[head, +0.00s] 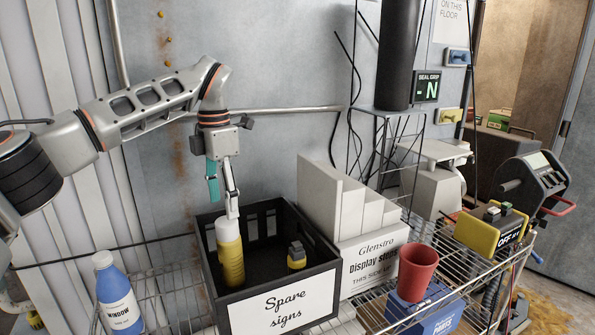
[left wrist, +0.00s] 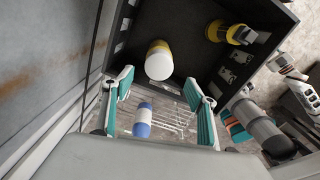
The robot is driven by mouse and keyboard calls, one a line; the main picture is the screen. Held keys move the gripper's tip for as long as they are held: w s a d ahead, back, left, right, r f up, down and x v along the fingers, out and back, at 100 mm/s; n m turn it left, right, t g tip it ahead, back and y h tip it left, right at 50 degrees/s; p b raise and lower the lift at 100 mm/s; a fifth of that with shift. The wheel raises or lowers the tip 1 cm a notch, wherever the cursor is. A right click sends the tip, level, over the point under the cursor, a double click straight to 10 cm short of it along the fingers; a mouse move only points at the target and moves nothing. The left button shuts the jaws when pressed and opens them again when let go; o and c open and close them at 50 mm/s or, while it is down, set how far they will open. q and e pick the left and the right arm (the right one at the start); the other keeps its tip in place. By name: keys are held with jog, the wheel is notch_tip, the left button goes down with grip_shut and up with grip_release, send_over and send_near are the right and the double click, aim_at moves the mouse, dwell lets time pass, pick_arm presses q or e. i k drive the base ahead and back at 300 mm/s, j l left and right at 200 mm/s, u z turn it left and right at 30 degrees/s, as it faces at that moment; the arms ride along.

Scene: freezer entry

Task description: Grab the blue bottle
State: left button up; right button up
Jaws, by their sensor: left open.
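The blue bottle (head: 119,298) has a white cap and a "WINDOW" label. It stands on the wire rack left of the black bin in the head view. In the left wrist view the blue bottle (left wrist: 142,122) shows beyond the bin wall, between the finger bases. My left gripper (head: 222,208) is open and empty, pointing down over the bin's left part, right of the blue bottle and higher. Its teal-padded fingers (left wrist: 158,86) show in the left wrist view.
The black "Spare signs" bin (head: 282,303) holds a yellow bottle (head: 231,262) with a white top, close under my left gripper, and a small yellow-and-black item (head: 297,258).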

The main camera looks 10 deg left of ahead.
aim_at(117, 299)
jog(key=k, duration=0.95)
